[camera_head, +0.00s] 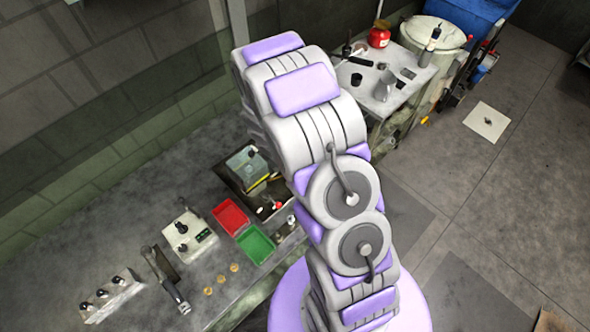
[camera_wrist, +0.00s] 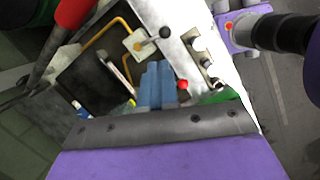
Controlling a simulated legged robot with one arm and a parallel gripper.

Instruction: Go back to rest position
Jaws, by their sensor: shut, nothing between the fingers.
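My arm, in pale grey and purple segments, rises through the middle of the head view. My gripper is hidden behind it there. In the wrist view my gripper (camera_wrist: 158,68) shows as two blue fingers side by side, beyond a dark grey plate and purple housing. The fingers are shut against each other with nothing between them. They point toward a machine with a dark opening (camera_wrist: 95,80), yellow pipes and a small red knob (camera_wrist: 183,85). I cannot tell how far the fingertips are from it.
In the head view a grey bench (camera_head: 100,220) carries a red tray (camera_head: 231,217), a green tray (camera_head: 255,245), a control box (camera_head: 189,236) and a clear-sided tank (camera_head: 247,168). A small table (camera_head: 415,80) and a bin (camera_head: 433,33) stand at the back.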

